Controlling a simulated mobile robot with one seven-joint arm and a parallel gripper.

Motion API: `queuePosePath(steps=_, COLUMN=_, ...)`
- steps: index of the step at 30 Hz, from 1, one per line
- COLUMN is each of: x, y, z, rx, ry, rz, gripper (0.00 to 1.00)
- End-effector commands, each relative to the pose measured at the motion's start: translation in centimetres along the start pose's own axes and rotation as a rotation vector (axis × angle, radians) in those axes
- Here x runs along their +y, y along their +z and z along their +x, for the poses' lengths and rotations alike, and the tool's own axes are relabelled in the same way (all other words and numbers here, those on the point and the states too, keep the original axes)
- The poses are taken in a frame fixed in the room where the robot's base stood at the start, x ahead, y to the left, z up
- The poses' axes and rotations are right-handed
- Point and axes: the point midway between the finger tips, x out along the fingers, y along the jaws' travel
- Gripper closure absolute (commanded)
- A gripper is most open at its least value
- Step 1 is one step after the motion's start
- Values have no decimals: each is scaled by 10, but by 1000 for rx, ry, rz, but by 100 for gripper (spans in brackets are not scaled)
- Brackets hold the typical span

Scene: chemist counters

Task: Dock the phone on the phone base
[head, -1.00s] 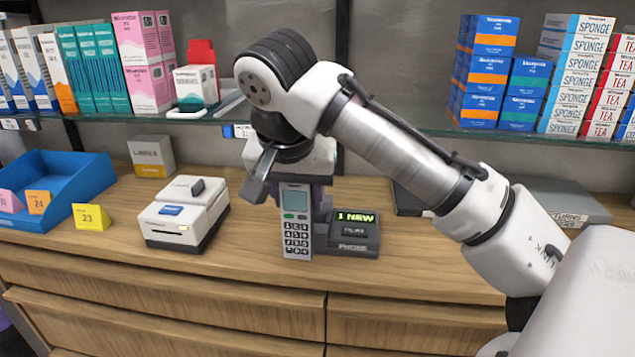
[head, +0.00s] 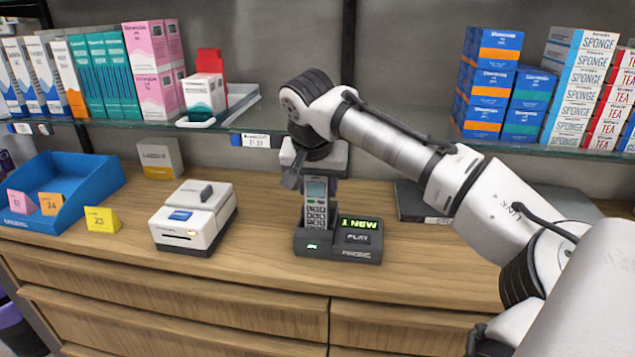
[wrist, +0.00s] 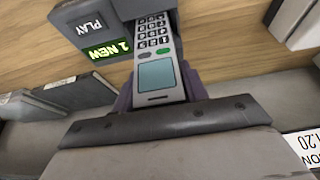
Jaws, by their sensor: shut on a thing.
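The phone (head: 316,205) is a grey handset with a small screen and a keypad. It stands upright with its lower end in the left slot of the dark phone base (head: 338,244). The base has a lit green display, a PLAY button and a green light at its front left. In the wrist view, the phone (wrist: 157,75) runs down into the phone base (wrist: 80,32). My gripper (head: 318,182) is shut on the upper part of the phone, with a purplish finger pad on each side. The very bottom of the phone is hidden inside the slot.
A white label printer (head: 193,217) stands left of the base. A blue tray (head: 75,172) and a yellow number tag (head: 102,220) are further left. A flat grey box (head: 415,201) lies behind right. The glass shelf (head: 400,143) with boxes hangs above the counter.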

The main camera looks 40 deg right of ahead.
Motion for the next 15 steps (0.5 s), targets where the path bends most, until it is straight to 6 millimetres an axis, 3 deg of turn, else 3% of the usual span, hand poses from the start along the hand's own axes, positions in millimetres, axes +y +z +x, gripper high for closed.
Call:
queuePosePath(steps=9, x=0, y=2, z=4, rx=-1, ry=-2, rz=0, gripper=82)
queuePosePath(steps=10, x=0, y=2, z=3, rx=-1, ry=-1, rz=0, gripper=53)
queuePosePath(steps=15, x=0, y=1, z=3, rx=-1, ry=-1, rz=0, gripper=35)
